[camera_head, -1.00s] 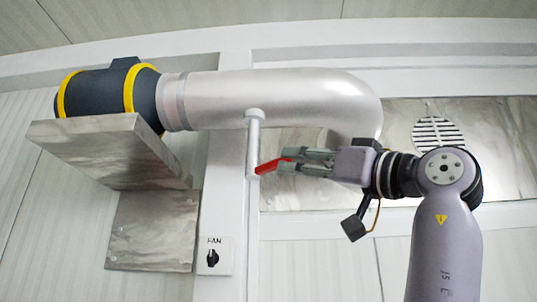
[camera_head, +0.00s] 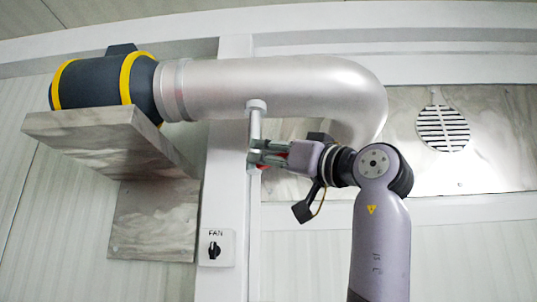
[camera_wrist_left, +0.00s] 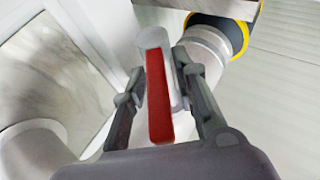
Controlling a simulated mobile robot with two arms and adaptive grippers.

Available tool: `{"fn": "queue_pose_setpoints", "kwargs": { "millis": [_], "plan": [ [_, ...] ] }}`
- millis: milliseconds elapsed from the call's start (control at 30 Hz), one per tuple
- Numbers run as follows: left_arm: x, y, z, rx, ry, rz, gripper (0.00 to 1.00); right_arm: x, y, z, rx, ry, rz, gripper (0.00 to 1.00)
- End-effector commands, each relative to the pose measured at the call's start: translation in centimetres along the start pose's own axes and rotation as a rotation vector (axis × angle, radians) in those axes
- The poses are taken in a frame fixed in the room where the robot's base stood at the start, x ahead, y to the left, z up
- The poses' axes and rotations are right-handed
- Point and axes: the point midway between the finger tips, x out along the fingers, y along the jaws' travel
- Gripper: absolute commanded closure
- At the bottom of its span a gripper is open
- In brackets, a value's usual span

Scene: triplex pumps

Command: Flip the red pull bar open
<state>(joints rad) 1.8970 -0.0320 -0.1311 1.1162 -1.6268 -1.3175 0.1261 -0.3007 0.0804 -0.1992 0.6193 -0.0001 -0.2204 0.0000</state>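The red pull bar (camera_head: 263,167) hangs at the lower end of a white vertical pipe (camera_head: 254,128) under the big silver duct. In the head view my left gripper (camera_head: 259,152) is at the bar and hides most of it. In the left wrist view the red bar (camera_wrist_left: 158,97) runs lengthwise between the two fingers of the gripper (camera_wrist_left: 158,70), from the white pipe end toward the palm. The fingers stand apart on either side of the bar, with a narrow gap visible. My right gripper is not in view.
The silver duct (camera_head: 270,85) bends down behind my arm. A black and yellow fan unit (camera_head: 100,82) sits on a metal bracket (camera_head: 110,145) at left. A FAN switch (camera_head: 215,248) is on the wall post. A round vent (camera_head: 442,128) is at right.

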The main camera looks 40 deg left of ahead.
Motion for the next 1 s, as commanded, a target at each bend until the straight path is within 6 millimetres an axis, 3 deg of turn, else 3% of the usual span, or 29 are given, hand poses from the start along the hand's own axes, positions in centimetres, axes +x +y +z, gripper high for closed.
{"fn": "queue_pose_setpoints", "kwargs": {
  "millis": [367, 1000],
  "plan": [
    [-0.03, 0.03, -0.01, 0.000, 0.000, 0.001, 1.00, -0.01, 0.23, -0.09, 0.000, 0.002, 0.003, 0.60],
    [-0.02, 0.04, -0.04, 0.000, 0.001, 0.001, 1.00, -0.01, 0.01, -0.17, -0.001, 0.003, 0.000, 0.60]
  ]
}}
